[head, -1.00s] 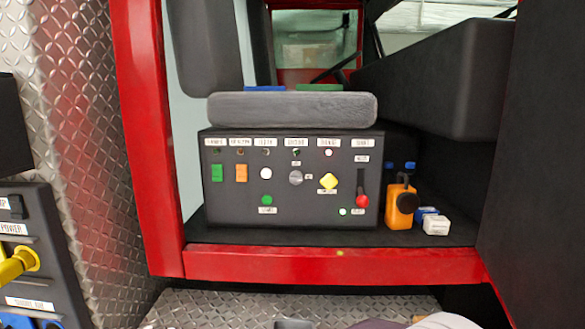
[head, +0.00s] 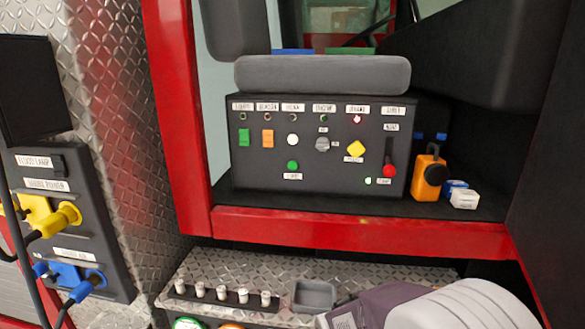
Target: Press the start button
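A black control box (head: 312,187) stands on the shelf inside the red-framed opening.
A grey pad (head: 322,74) lies on top of the box. An orange bottle-like object (head: 428,178) and small white block (head: 464,200) stand to its right. A red sill (head: 350,233) runs in front. A socket panel (head: 75,220) is at left; a ribbed white object (head: 465,305) is at lower right.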

